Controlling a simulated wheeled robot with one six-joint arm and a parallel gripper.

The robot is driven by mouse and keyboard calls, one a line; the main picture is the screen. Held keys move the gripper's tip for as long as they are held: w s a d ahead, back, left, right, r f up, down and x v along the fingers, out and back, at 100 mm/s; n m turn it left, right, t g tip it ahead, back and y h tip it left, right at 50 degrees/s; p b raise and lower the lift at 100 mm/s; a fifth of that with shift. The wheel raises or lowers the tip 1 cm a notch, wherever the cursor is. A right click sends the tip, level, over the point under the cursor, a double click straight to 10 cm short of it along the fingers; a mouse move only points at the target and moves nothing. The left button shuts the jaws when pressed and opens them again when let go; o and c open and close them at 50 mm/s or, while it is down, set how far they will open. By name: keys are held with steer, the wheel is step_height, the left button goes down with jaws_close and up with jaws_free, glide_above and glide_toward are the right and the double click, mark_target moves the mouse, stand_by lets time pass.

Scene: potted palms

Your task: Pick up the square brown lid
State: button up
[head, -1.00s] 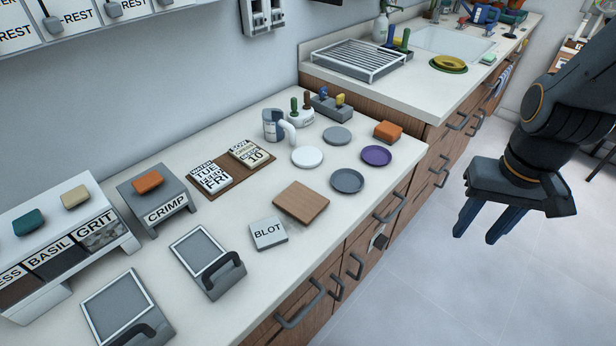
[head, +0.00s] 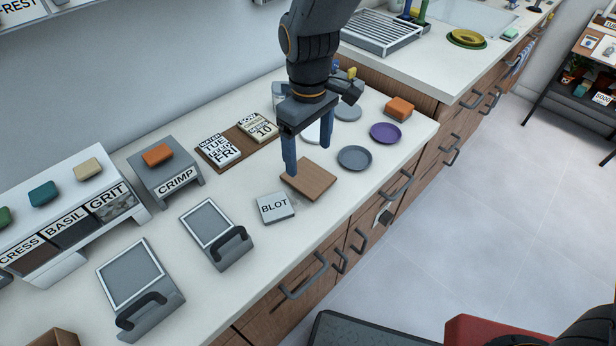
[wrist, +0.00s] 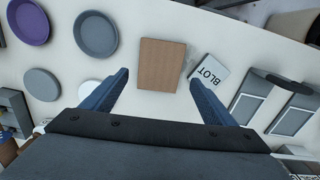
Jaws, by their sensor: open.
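The square brown lid (head: 310,181) lies flat on the white counter, between the BLOT block and the grey round dish. In the wrist view the lid (wrist: 161,64) shows ahead of the fingertips, near the middle between them. My gripper (head: 308,157) is open and empty, pointing down above the counter by the lid's far side. In the wrist view its two blue fingers (wrist: 158,78) are spread wider than the lid. I cannot tell the exact height of the fingertips above the counter.
The BLOT block (head: 275,207) lies close to the lid's left. A grey dish (head: 355,158), a purple dish (head: 386,133) and an orange block (head: 399,108) stand to the right. Cards on a brown board (head: 238,146) lie behind left. The counter's front edge is near the lid.

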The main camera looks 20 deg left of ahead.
mark_target(308, 177)
steer(key=shift+f+p, duration=1.05)
steer(key=shift+f, duration=2.7)
steer(key=shift+c, duration=0.5)
steer(key=c, duration=0.7)
